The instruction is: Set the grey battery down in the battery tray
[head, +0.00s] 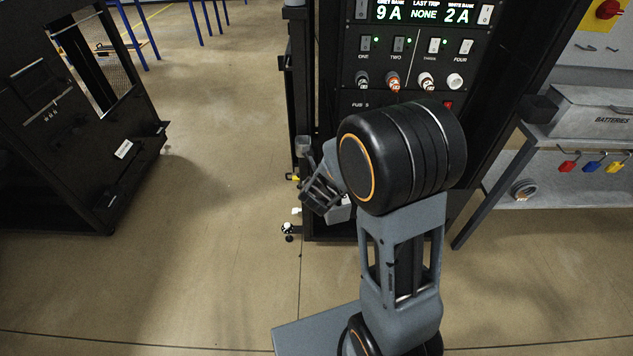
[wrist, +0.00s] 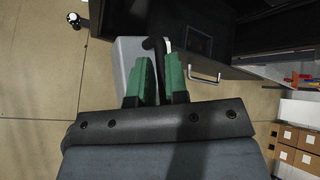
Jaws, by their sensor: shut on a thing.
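My gripper (wrist: 160,85) has green fingers, shut on the dark handle of the grey battery (wrist: 127,52) in the wrist view. The battery is a light grey block hanging beyond the fingertips. In the head view my gripper (head: 320,196) is at the left front edge of the black rack, and part of the battery (head: 341,213) shows below it, partly hidden by my arm. I cannot clearly make out the battery tray. A grey container marked BATTERIES (head: 600,118) stands on the bench at right.
The black rack (head: 470,120) carries a panel of switches and coloured plugs. In the wrist view a black front with a silver handle (wrist: 204,77) is right of the battery. Another black frame (head: 70,130) stands at left. The floor between is clear.

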